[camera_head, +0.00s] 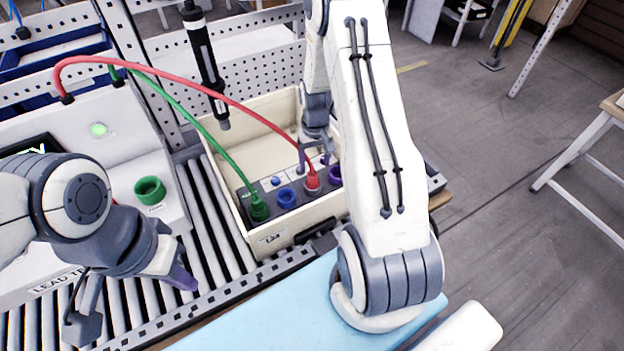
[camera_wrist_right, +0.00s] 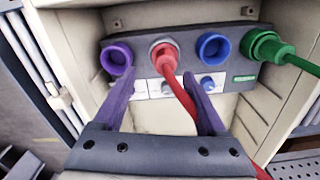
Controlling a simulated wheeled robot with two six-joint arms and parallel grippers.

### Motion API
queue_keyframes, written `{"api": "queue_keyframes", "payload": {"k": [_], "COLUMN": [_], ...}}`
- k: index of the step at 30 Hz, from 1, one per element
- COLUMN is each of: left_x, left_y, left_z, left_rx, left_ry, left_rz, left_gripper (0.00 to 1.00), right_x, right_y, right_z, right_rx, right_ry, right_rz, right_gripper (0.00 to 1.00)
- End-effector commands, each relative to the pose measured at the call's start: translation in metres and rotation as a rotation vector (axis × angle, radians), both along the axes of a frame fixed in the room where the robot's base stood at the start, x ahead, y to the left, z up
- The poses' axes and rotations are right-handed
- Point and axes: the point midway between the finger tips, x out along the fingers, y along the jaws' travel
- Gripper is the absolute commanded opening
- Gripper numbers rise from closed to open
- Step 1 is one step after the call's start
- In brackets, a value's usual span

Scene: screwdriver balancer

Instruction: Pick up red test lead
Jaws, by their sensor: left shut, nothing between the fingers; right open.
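The red test lead (camera_head: 190,88) arches from the white tester at the left to a red plug (camera_head: 312,180) in the dark socket panel (camera_head: 293,205) inside the cream bin. The red plug (camera_wrist_right: 163,57) also shows in the right wrist view, its cable running down between my fingers. My right gripper (camera_head: 315,158) is open above the panel, one finger on each side of the red lead; in its wrist view (camera_wrist_right: 164,90) I cannot tell whether they touch it. My left gripper (camera_head: 182,280) is shut and empty over the rollers at the lower left.
A green lead with its plug (camera_head: 259,207) sits beside the blue socket (camera_head: 287,197) and purple socket (camera_head: 335,173). The cream bin (camera_head: 262,105) has raised walls. A black screwdriver (camera_head: 205,60) hangs above it. The tester has a green socket (camera_head: 149,189).

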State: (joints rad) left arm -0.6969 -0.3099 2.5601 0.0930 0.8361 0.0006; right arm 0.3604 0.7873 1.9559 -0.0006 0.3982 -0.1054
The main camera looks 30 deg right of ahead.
Motion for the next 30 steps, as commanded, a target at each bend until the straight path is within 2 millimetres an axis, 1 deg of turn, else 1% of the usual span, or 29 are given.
{"api": "queue_keyframes", "payload": {"k": [5, 10, 12, 15, 18, 23, 24, 26, 27, 29, 30], "left_x": [0.0, 0.0, 0.0, 0.0, 0.0, 0.0, 0.0, 0.0, 0.0, 0.0, 0.0], "left_y": [0.0, 0.0, 0.0, 0.0, 0.0, 0.0, 0.0, 0.0, 0.0, 0.0, 0.0], "left_z": [0.01, 0.026, 0.027, 0.029, 0.029, 0.028, 0.028, 0.028, 0.028, 0.028, 0.028], "left_rx": [0.0, 0.0, 0.0, 0.0, 0.0, 0.0, 0.0, 0.0, 0.0, 0.0, 0.0], "left_ry": [0.0, 0.0, 0.0, 0.0, 0.0, 0.0, 0.0, 0.0, 0.0, 0.0, 0.0], "left_rz": [-0.001, -0.004, -0.004, -0.005, -0.005, -0.005, -0.005, -0.005, -0.005, -0.005, -0.005], "left_gripper": [0.0, 0.0, 0.0, 0.0, 0.0, 0.0, 0.0, 0.0, 0.0, 0.0, 0.0], "right_x": [-0.001, -0.003, -0.002, -0.002, -0.002, -0.001, -0.001, -0.001, -0.001, -0.001, -0.001], "right_y": [0.004, 0.01, 0.009, 0.008, 0.008, 0.008, 0.008, 0.008, 0.008, 0.008, 0.008], "right_z": [-0.01, -0.031, -0.041, -0.05, -0.054, -0.054, -0.054, -0.054, -0.054, -0.054, -0.054], "right_rx": [0.002, 0.002, 0.002, 0.001, 0.001, 0.0, 0.0, 0.0, 0.0, 0.0, 0.0], "right_ry": [0.004, 0.006, 0.003, 0.001, 0.001, 0.0, 0.0, 0.0, 0.0, 0.0, 0.0], "right_rz": [0.001, 0.001, 0.0, 0.0, 0.0, 0.0, 0.0, 0.0, 0.0, 0.0, 0.0], "right_gripper": [0.74, 0.74, 0.74, 0.74, 0.74, 0.74, 0.7, 0.47, 0.32, 0.09, 0.0]}}
